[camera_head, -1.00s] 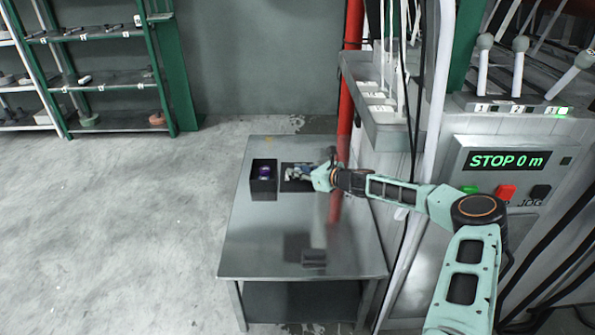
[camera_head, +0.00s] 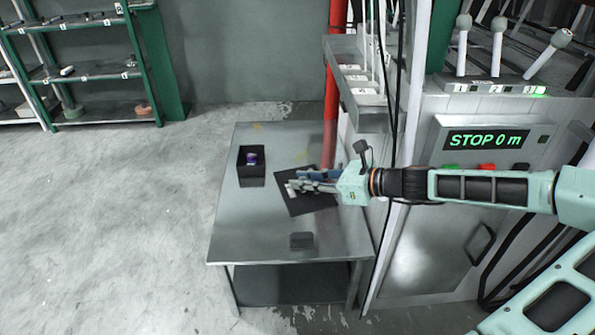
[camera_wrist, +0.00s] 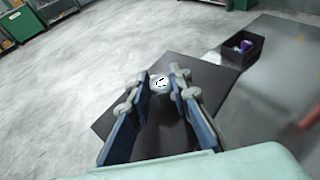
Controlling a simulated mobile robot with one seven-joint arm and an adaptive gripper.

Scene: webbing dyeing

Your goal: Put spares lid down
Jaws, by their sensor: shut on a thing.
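The spares lid (camera_head: 308,203) is a flat dark square plate, seen above the metal table's right half in the head view. My gripper (camera_head: 293,188) is shut on it, with blue-lined fingers over its upper side. In the wrist view the lid (camera_wrist: 208,84) spreads beneath and beyond my fingers (camera_wrist: 160,85), which grip something at its middle, and a small pale round mark shows between the fingertips. The lid looks tilted and turned relative to the table edges. I cannot tell whether it touches the tabletop.
An open black box (camera_head: 252,168) with a purple item inside stands on the table (camera_head: 245,225), left of the lid; it also shows in the wrist view (camera_wrist: 236,50). A small dark block (camera_head: 302,240) lies near the table's front. The front left tabletop is clear.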

